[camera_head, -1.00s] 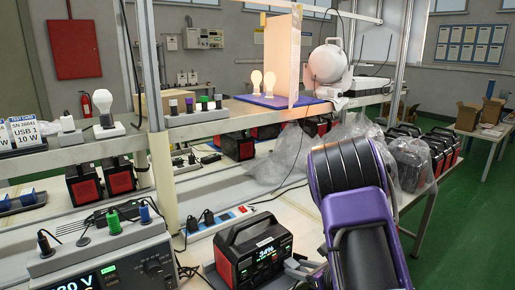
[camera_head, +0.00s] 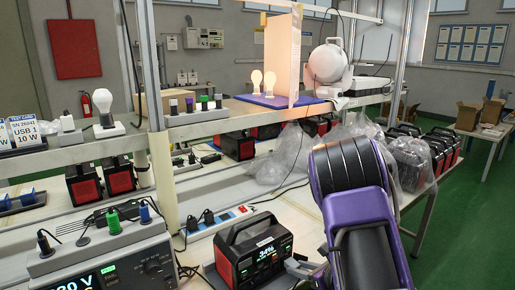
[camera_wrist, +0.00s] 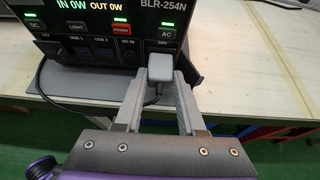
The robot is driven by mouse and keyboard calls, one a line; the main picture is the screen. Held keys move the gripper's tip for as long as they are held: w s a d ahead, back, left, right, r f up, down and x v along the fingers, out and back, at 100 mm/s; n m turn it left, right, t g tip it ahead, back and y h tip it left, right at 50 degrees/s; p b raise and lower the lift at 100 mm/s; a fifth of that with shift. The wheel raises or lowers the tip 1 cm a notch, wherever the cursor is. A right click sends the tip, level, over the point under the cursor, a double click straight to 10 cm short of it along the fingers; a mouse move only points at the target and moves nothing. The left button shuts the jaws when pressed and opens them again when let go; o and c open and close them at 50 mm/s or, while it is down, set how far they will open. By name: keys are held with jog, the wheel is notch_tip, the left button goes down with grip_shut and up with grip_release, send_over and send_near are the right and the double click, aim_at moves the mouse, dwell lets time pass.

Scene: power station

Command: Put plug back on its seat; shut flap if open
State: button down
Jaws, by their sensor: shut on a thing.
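The power station (camera_head: 254,250) is a black and red box with a lit display and a top handle, on the bench at lower centre. In the wrist view its front panel (camera_wrist: 100,28) shows "IN 0W OUT 0W" and labelled ports. My gripper (camera_wrist: 159,80) reaches the panel's right part, below the AC button. It is shut on a small grey plug (camera_wrist: 160,67), which is at or just before the panel; I cannot tell whether it is seated. The gripper (camera_head: 303,268) also shows at the station's right side in the head view.
A power strip (camera_head: 222,221) lies behind the station. A bench supply (camera_head: 105,262) with coloured plugs stands at left. A dark cable (camera_wrist: 42,82) runs left of the panel. The pale bench top (camera_wrist: 245,88) is clear on the right in the wrist view.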

jog(key=shift+s+d, duration=0.15)
jog(key=shift+s+d+b, duration=0.3)
jog(key=shift+s+d, duration=0.25)
jog(key=shift+s, duration=0.25)
jog(key=shift+s+d+b, duration=0.3)
jog(key=shift+s+d, duration=0.25)
jog(key=shift+s, duration=0.2)
